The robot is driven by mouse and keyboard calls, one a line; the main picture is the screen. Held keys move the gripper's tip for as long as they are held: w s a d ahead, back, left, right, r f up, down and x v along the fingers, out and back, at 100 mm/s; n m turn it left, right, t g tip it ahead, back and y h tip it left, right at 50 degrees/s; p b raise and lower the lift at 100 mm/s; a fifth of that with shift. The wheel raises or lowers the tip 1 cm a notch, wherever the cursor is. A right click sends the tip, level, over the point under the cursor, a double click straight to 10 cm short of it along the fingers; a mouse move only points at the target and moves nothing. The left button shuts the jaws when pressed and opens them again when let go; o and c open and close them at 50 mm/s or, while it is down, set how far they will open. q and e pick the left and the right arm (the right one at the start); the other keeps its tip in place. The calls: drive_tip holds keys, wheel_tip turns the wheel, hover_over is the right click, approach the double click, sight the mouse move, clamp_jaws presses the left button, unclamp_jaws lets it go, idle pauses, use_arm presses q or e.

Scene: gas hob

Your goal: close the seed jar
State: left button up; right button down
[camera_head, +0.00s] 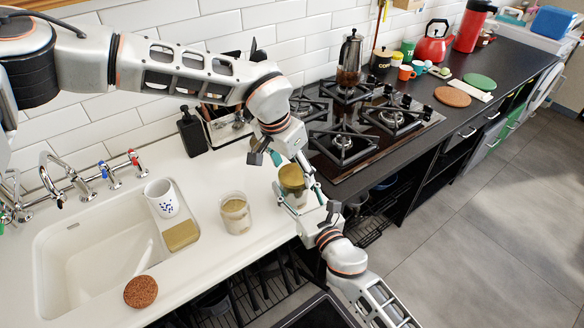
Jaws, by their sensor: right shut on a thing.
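A glass jar (292,180) with a brownish-gold upper part is at the counter's front edge, beside the hob. My right gripper (298,190), coming from the lower right, is shut on this jar. A second glass container (235,214) with pale contents stands upright on the white counter to the left, apart from both grippers. Whether the held jar's top is a lid or contents is hard to tell.
A sink (95,262) with a white cup (162,198) and a sponge (181,235) is at left. A cork disc (140,292) lies in front. A black bottle (191,132) stands at the wall. The hob (343,145) with a moka pot (350,60) is right.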

idle(0.3)
use_arm(q)
drive_tip(key=shift+r, duration=2.25)
drive_tip(key=shift+c, duration=0.3)
